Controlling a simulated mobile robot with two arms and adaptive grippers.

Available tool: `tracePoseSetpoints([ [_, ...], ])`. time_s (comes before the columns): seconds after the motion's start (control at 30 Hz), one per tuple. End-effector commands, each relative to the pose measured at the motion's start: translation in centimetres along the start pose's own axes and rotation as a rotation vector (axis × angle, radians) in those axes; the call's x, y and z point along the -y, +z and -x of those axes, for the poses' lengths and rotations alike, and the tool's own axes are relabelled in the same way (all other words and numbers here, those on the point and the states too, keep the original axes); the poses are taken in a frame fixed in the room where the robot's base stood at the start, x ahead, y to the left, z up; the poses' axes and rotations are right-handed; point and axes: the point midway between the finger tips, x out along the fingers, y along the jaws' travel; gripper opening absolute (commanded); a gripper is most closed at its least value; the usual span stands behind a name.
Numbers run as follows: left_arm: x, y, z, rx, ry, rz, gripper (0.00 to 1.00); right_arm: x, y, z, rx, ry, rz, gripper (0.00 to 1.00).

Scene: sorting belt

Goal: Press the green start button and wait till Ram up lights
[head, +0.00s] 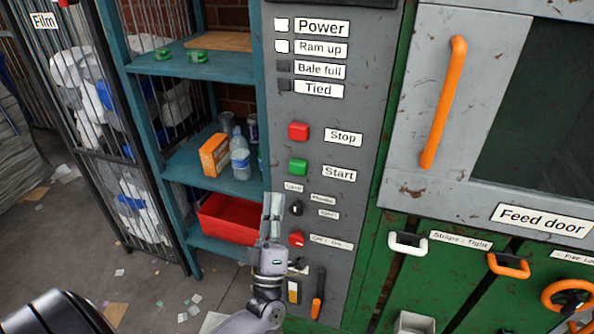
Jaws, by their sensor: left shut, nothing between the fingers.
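The green Start button (298,167) sticks out of the grey control panel (365,75), with its Start label to the right. Above, the Power lamp (282,25) and the Ram up lamp (282,46) show bright white. The Bale full lamp (283,66) and Tied lamp (284,85) are dark. My left gripper (273,200) is shut and empty, pointing up in front of the panel's lower left edge. In the picture its tips are below and left of the green button, apart from it. My right gripper is out of view.
A red Stop button (298,131) is above Start. A black knob (296,207) and red switch (296,238) are below it. A teal shelf (190,160) with a red bin (228,222) stands left. The Feed door with its orange handle (443,100) is right.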

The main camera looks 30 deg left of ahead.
Motion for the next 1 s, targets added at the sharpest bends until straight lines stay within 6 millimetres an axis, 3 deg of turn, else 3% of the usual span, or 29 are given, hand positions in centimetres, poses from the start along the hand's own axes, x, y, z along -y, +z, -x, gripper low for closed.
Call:
tracePoseSetpoints([
  [0.5,3.6,3.5,-4.5,-0.002,0.001,-0.001,0.00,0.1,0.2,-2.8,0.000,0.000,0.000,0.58],
  [1.0,4.1,4.0,-5.5,0.001,-0.001,-0.001,0.00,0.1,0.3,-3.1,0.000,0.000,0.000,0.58],
])
